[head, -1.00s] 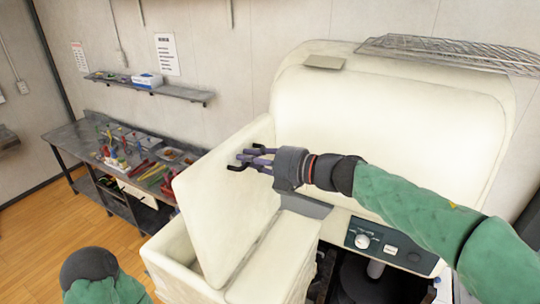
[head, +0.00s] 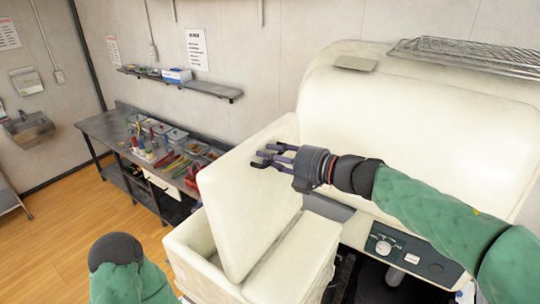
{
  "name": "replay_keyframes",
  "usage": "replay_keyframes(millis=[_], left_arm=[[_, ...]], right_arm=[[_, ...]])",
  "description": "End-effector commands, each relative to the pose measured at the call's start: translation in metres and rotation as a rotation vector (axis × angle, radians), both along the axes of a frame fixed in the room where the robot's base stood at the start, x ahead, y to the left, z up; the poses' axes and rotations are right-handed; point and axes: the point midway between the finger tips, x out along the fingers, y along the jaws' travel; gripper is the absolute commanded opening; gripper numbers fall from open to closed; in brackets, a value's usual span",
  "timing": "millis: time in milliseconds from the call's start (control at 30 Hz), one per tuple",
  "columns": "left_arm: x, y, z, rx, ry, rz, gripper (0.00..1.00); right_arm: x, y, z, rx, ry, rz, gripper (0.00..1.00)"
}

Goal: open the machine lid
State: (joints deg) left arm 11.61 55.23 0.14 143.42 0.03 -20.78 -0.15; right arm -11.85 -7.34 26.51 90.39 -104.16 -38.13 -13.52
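The cream machine (head: 400,120) stands at the right, with a control panel and knob on its front. In front of it is a cream box-shaped part (head: 190,246) whose flat lid (head: 245,205) is raised and tilted, leaving an opening at its left. My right gripper (head: 264,157) is in front of the lid's upper part, fingers pointing left and spread apart with nothing between them. I cannot tell whether it touches the lid. My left arm shows at the bottom left, but its gripper is not visible.
A steel workbench (head: 105,128) with containers and utensils stands behind at the left, under a wall shelf (head: 180,82). A wire rack (head: 470,55) lies on top of the machine. Wooden floor (head: 60,235) at the left is clear.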

Motion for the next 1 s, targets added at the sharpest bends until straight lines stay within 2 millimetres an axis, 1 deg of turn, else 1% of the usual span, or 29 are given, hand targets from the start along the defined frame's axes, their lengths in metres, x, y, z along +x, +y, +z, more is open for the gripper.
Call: replay_keyframes(millis=[167,400,600,767,1000], left_arm=[[0.0,0.0,0.0,0.0,0.0,0.0,0.0],[0.0,0.0,0.0,0.0,0.0,0.0,0.0],[0.0,0.0,0.0,0.0,0.0,0.0,0.0],[0.0,0.0,0.001,0.0,0.0,0.0,0.0],[0.0,0.0,0.001,0.0,0.0,0.0,0.0]], right_arm=[[-0.016,-0.025,0.005,0.001,-0.002,-0.005,0.3],[-0.042,-0.065,0.012,0.001,-0.004,-0.006,0.3],[-0.057,-0.087,0.019,0.004,-0.009,-0.006,0.3],[-0.062,-0.095,0.023,0.005,-0.014,-0.007,0.3],[-0.063,-0.096,0.024,0.007,-0.015,-0.006,0.3]])
